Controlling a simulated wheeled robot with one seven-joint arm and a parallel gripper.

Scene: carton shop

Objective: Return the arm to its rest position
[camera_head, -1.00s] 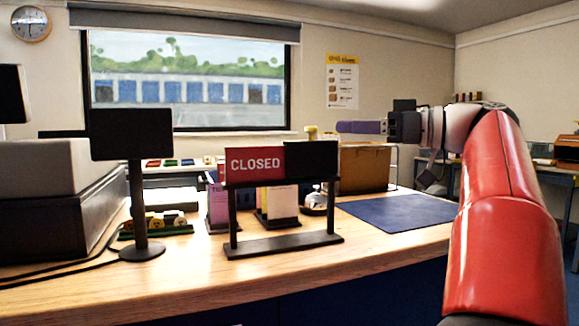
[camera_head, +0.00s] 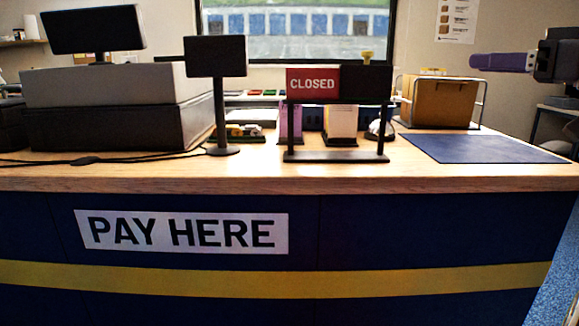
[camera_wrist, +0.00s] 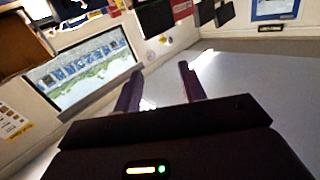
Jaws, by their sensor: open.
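My gripper (camera_head: 476,61) shows at the upper right of the head view, its purple fingers pointing left. It is up in the air, above and behind the blue mat on the counter. In the wrist view my gripper (camera_wrist: 160,82) has its two purple fingers apart with nothing between them. Most of my arm is outside the head view; only the dark wrist part shows at the right edge.
The wooden counter (camera_head: 450,180) carries a CLOSED sign (camera_head: 313,85) on a black stand, a blue mat (camera_head: 480,149), a brown box (camera_head: 437,102) in a wire frame, a register (camera_head: 110,125) and a display (camera_head: 215,57). The tilted wrist view shows the window (camera_wrist: 85,70), wall and pale ceiling.

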